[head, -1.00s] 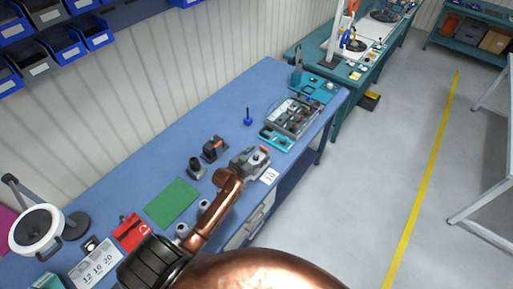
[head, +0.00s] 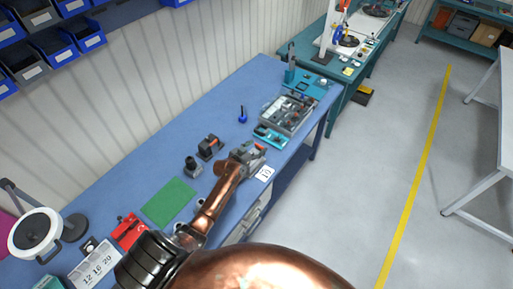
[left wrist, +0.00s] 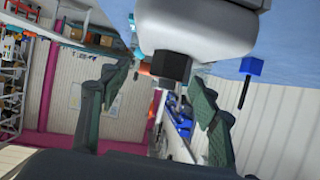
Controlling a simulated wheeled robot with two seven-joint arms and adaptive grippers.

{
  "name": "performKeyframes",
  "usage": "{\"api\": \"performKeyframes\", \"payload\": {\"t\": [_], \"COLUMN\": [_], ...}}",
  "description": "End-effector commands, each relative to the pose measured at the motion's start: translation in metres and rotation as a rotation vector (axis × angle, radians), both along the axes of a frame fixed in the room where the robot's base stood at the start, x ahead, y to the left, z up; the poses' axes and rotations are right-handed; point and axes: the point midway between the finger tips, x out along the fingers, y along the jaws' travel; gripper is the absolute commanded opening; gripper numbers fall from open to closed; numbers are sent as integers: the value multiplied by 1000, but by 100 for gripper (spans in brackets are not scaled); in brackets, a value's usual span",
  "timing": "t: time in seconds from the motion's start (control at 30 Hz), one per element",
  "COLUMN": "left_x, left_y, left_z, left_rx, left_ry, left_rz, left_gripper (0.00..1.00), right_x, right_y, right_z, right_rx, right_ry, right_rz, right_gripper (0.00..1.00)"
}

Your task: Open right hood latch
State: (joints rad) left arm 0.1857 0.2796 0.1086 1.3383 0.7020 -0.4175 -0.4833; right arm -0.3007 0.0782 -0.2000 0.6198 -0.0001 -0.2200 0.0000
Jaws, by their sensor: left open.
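My left gripper (head: 247,155) is over the right part of the blue bench, at a small grey unit with an orange-red part (head: 259,147). My copper arm hides much of this unit. In the left wrist view my left gripper (left wrist: 157,112) has its two dark fingers spread wide apart. A large pale grey body (left wrist: 200,28) with a black block (left wrist: 172,67) under it hangs close between and above the fingers. I see no finger touching the block. I cannot tell which part is the right hood latch. My right gripper is not in view.
On the blue bench (head: 120,165) are a dark device (head: 210,146), a blue upright tool (head: 242,115), a grey tray of parts (head: 287,112), a green mat (head: 169,202) and a red item (head: 128,231). A label card (head: 264,174) is at the front edge.

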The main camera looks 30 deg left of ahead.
Motion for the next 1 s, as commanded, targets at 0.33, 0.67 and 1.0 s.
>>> {"api": "performKeyframes", "payload": {"t": [0.33, 0.67, 1.0], "left_x": [0, 0, 0], "left_y": [0, 0, 0], "left_z": [0, 0, 0], "left_rx": [0, 0, 0], "left_ry": [0, 0, 0], "left_rz": [0, 0, 0], "left_gripper": [47, 24, 1], "right_x": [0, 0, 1], "right_y": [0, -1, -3], "right_z": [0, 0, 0], "right_rx": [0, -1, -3], "right_ry": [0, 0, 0], "right_rz": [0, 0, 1], "right_gripper": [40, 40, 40]}}
